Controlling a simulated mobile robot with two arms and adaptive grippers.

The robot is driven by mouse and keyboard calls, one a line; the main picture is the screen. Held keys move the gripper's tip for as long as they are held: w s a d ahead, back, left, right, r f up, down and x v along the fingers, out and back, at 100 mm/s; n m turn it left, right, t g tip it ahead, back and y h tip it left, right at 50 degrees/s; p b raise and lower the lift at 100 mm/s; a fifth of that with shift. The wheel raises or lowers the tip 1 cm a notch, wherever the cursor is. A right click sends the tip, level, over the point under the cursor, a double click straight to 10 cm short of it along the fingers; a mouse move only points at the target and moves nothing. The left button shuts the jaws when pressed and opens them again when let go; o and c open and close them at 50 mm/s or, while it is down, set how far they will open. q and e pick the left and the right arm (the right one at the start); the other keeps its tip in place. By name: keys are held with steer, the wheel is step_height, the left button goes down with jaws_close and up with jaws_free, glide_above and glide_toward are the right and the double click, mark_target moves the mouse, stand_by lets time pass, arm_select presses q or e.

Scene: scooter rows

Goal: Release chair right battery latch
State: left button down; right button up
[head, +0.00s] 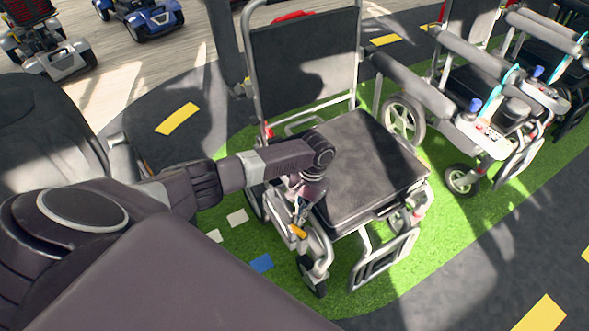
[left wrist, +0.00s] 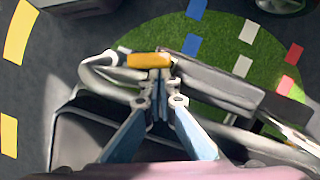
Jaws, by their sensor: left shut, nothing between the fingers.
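A wheelchair with a black seat (head: 360,165) and grey metal frame stands in the middle of the head view, on a green floor patch. A small orange latch-like piece (head: 298,232) sits low on its frame at the near left side. It also shows in the left wrist view (left wrist: 150,60), at the end of a curved grey tube. My left gripper (head: 300,208) points down just above this orange piece. Its blue fingers (left wrist: 160,100) are shut and empty, with the tips close to the orange piece; I cannot tell whether they touch. My right gripper is not in view.
More wheelchairs (head: 480,125) stand in a row at the right. Mobility scooters (head: 147,16) stand at the top left. The dark floor (head: 480,265) at the lower right is clear. Blue (head: 261,263) and white marks lie on the green floor patch.

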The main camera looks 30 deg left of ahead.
arm_select(q)
steer(key=shift+d, duration=0.15)
steer(key=shift+w+d, duration=0.25)
steer(key=shift+d, duration=0.3)
steer(key=v, duration=1.2)
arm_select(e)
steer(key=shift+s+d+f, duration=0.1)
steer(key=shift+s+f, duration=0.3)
arm_select(q)
steer(key=shift+d, duration=0.15)
